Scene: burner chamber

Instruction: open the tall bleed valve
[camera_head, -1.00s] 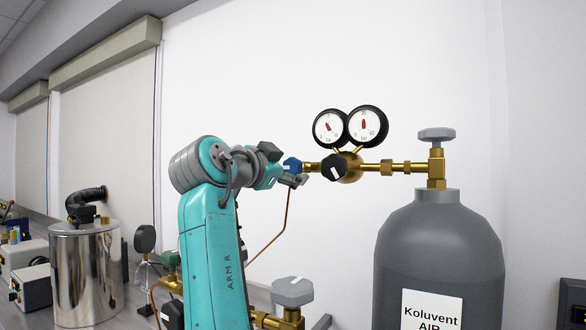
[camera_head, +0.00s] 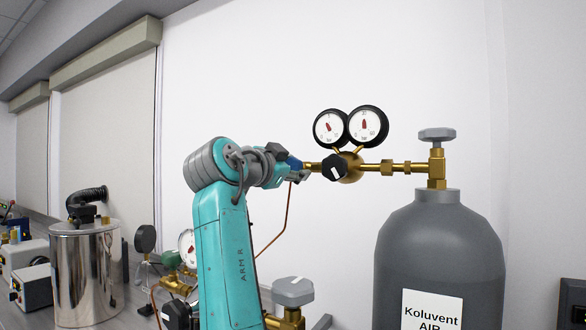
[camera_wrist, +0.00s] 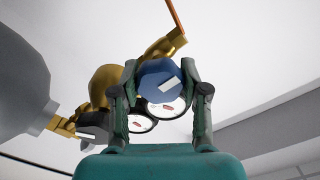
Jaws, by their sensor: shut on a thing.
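A blue knob (camera_head: 294,160) sits at the left end of the brass regulator (camera_head: 349,168) in the head view. I take it as the bleed valve's knob. In the wrist view the knob (camera_wrist: 158,82) is faceted, has a slanted white mark, and lies between my two fingers. My gripper (camera_head: 299,170) reaches it from the left and is shut on it; it also shows in the wrist view (camera_wrist: 160,70). In the head view my gripper hides part of the knob. A thin copper tube (camera_head: 288,208) hangs below the valve.
Two round gauges (camera_head: 348,126) and a black knob (camera_head: 335,167) are close to the right of my gripper. A grey gas cylinder (camera_head: 440,255) stands at right with a grey top knob (camera_head: 436,134). A second grey knob (camera_head: 292,292) is below. A steel vessel (camera_head: 86,275) stands left.

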